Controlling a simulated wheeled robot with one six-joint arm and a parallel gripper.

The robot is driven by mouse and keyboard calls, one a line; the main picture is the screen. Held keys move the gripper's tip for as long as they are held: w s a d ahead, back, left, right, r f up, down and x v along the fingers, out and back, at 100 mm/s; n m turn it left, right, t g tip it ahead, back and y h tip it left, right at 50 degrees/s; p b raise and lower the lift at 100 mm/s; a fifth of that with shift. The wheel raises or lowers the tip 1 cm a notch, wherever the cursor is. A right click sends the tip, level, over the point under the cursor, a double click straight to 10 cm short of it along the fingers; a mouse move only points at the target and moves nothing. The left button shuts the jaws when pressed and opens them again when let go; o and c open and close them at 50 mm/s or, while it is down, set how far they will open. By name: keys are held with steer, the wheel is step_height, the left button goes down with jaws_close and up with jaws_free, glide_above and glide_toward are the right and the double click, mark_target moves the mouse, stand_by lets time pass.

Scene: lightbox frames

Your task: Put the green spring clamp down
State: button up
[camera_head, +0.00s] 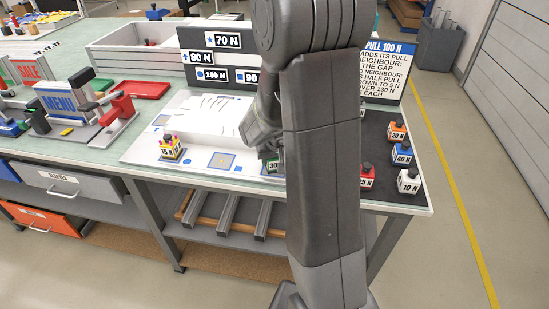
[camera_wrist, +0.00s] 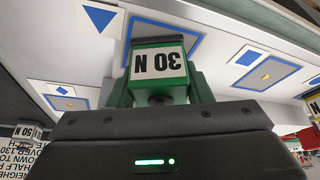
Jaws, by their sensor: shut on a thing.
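The green spring clamp (camera_wrist: 158,66) has a white label reading 30 N, upside down in the wrist view. My gripper (camera_wrist: 160,92) is shut on it. Behind the clamp in the wrist view is a blue-outlined square (camera_wrist: 201,42) on the white board. I cannot tell whether the clamp touches the board. In the head view, the clamp (camera_head: 270,165) shows at the board's front right, partly hidden by my arm. The white board (camera_head: 200,125) lies on the workbench.
A yellow clamp (camera_head: 171,148) stands on the board's left. Red, white, blue and orange clamps (camera_head: 402,152) stand on a dark mat (camera_head: 378,130) at right. A dark panel with force labels (camera_head: 218,57) rises behind the board. A sign (camera_head: 385,65) stands back right.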

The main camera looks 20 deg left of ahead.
steer(key=shift+f, duration=0.15)
steer(key=o, duration=1.2)
steer(key=shift+c, duration=0.2)
steer(key=shift+r, duration=0.35)
steer(key=v, duration=1.1)
steer(key=shift+r, duration=0.3)
steer(key=shift+s, duration=0.1)
